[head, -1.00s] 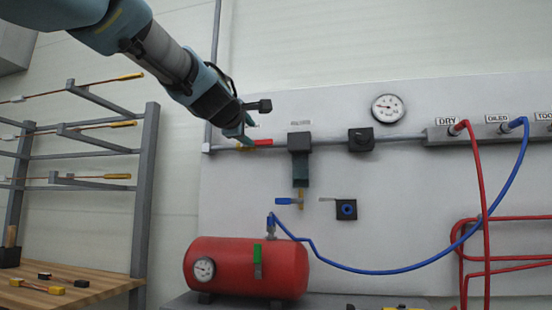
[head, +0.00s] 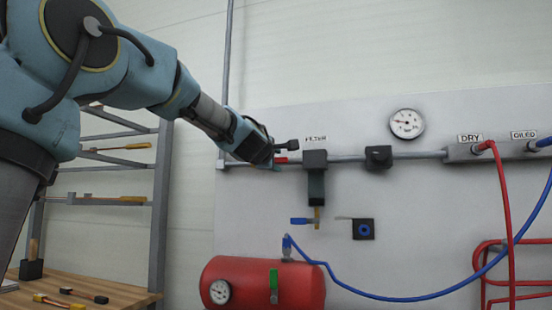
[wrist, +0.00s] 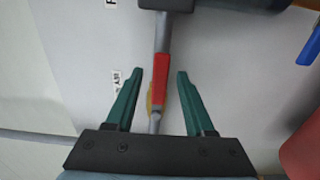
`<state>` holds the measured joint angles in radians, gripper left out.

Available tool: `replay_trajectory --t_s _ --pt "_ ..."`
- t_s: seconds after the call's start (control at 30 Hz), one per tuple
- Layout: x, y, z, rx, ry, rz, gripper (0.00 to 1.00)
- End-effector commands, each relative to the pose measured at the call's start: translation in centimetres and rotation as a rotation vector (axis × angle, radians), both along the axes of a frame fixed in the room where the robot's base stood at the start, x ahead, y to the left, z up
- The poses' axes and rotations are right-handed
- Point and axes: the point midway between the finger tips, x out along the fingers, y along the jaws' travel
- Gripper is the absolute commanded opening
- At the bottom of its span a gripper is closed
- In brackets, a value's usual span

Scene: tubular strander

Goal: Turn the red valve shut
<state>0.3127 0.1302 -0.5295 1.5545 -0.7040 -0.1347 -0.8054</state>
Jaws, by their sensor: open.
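The red valve handle (head: 281,160) is on the grey pipe, left of the black filter (head: 315,160) in the head view. My gripper (head: 276,160) is at the valve and hides part of it. In the wrist view, the red handle (wrist: 160,82) lies in line with the pipe (wrist: 163,32). My gripper's two green fingers (wrist: 160,76) are open, one on each side of the handle. Gaps show between fingers and handle. A bit of the yellow valve body (wrist: 149,98) shows by the handle's lower end.
A red tank (head: 250,285) with a green-handled valve (head: 274,286) stands below. A blue-handled valve (head: 303,221) hangs under the filter. A round gauge (head: 407,124) and red and blue hoses (head: 507,215) are to the right. A rack and wooden bench (head: 120,294) are at left.

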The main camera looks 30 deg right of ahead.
Motion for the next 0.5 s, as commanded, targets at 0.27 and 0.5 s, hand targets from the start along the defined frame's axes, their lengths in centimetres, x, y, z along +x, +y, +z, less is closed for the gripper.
replay_trajectory --t_s 0.27,0.5 --pt "-0.01 0.04 -0.02 0.0 0.0 0.0 0.37" --pt "-0.02 0.04 -0.02 0.0 0.0 0.0 0.1"
